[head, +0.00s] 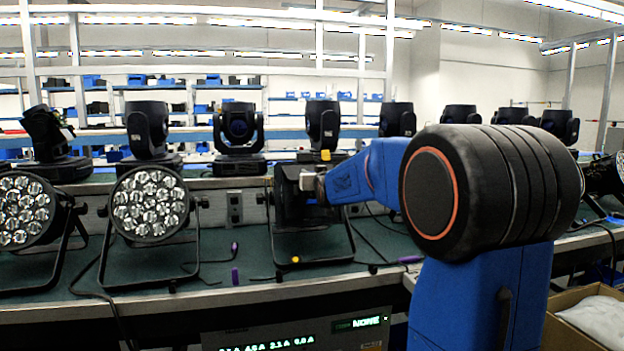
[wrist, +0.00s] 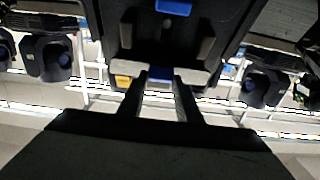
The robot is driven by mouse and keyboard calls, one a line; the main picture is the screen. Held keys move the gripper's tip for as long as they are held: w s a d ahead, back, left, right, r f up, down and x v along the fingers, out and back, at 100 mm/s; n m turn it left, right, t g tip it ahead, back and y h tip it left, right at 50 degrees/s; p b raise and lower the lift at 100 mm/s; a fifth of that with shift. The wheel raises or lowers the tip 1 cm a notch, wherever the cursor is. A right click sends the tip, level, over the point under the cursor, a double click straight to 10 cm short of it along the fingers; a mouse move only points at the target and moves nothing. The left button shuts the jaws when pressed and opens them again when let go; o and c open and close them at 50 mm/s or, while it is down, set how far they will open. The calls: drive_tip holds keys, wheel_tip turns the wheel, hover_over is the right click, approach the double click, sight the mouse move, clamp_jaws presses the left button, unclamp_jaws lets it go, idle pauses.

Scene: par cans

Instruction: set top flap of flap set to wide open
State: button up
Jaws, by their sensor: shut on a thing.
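The flap set is on the black par can in the middle of the bench, and its dark body (head: 288,190) shows left of my gripper. A yellow tab (head: 326,155) stands at its top. My gripper (head: 312,186) reaches in from the right at the flap set's front. In the wrist view, which looks upside down, my two fingers (wrist: 160,75) are shut on a small blue piece at the edge of the black flap set (wrist: 160,40). The yellow tab (wrist: 122,80) is beside the fingers. A second blue tab (wrist: 173,7) is at the picture's top. The top flap's angle is unclear.
Two par cans with many lenses (head: 151,203) (head: 28,210) stand to the left on the green bench top (head: 210,262). Several moving-head lights (head: 239,135) line the shelf behind. Purple connectors (head: 235,276) and cables lie on the bench. An open box (head: 585,310) is at lower right.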

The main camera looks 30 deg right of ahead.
drive_tip(key=shift+s+d+r+g, duration=0.1)
drive_tip(key=shift+d+r+g, duration=0.1)
drive_tip(key=shift+r+g, duration=0.85)
drive_tip(key=r+g+y, duration=0.1)
drive_tip(key=g, duration=0.1)
drive_tip(key=w+r+g+y, duration=0.1)
drive_tip(key=r+g, duration=0.1)
drive_tip(key=g, duration=0.1)
drive_tip(key=w+r+g+y, duration=0.1)
drive_tip(key=g, duration=0.1)
drive_tip(key=shift+d+r+g, duration=0.1)
drive_tip(key=shift+r+g, duration=0.1)
drive_tip(key=shift+g, duration=0.15)
drive_tip(key=shift+w+d+r+g+y, duration=0.2)
drive_tip(key=shift+w+r+g, duration=0.25)
drive_tip(key=shift+g, duration=0.4)
drive_tip(key=shift+w+d+r+g+y, duration=0.1)
drive_tip(key=shift+w+r+g+y, duration=0.2)
drive_tip(key=shift+w+g, duration=0.4)
drive_tip(key=shift+s+r+g, duration=0.1)
drive_tip(key=shift+s+g, duration=0.05)
drive_tip(key=shift+g, duration=0.1)
drive_tip(key=shift+s+g, duration=0.1)
drive_tip(key=shift+g, duration=0.2)
